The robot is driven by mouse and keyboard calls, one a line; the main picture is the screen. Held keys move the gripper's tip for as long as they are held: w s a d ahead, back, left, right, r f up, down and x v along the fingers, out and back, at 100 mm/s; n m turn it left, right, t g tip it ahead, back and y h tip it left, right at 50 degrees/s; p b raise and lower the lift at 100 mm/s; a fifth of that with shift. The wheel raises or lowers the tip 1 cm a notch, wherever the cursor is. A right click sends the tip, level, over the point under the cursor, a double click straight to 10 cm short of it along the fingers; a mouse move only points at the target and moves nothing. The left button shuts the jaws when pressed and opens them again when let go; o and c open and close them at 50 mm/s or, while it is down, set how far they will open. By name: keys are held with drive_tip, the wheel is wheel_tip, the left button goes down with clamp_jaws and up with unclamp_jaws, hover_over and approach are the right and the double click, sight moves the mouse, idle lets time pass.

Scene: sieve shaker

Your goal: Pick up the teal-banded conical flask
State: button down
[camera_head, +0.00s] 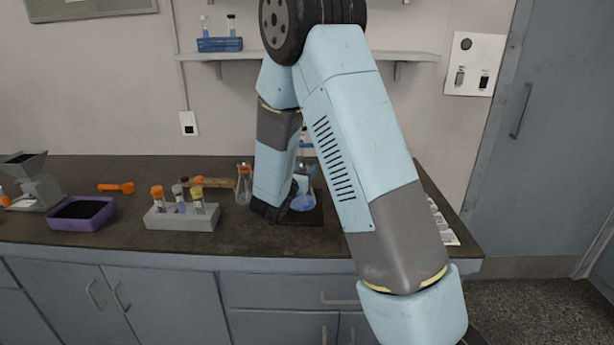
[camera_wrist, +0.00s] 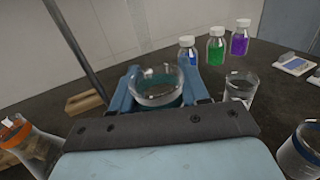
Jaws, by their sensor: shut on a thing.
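In the wrist view, my gripper (camera_wrist: 161,92) is shut on a clear glass vessel with a teal band, the teal-banded conical flask (camera_wrist: 158,83). Its blue fingers stand on either side of the glass, and I look down into its round mouth. The lower part of the flask is hidden by the gripper, so I cannot tell whether it touches the bench. In the head view, my own arm covers the gripper and most of what it holds.
An orange-banded flask (camera_wrist: 32,145) stands at left, a blue-banded flask (camera_wrist: 303,150) at right. A clear beaker (camera_wrist: 240,88) and blue (camera_wrist: 187,52), green (camera_wrist: 216,46) and purple (camera_wrist: 240,38) bottles stand beyond. A metal rod (camera_wrist: 73,45) rises close by. A vial rack (camera_head: 182,217) stands left.

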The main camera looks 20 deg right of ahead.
drive_tip(key=shift+r, duration=0.9)
drive_tip(key=v, duration=1.7)
drive_tip(key=shift+s+a+r, duration=0.1)
drive_tip(key=shift+r, duration=0.7)
drive_tip(key=shift+s+a+r, duration=0.1)
drive_tip(key=shift+s+r, duration=0.05)
drive_tip(key=shift+r, duration=0.65)
drive_tip(key=shift+s+a+r, duration=0.1)
drive_tip(key=shift+a+r, duration=0.05)
drive_tip(key=shift+r, duration=0.65)
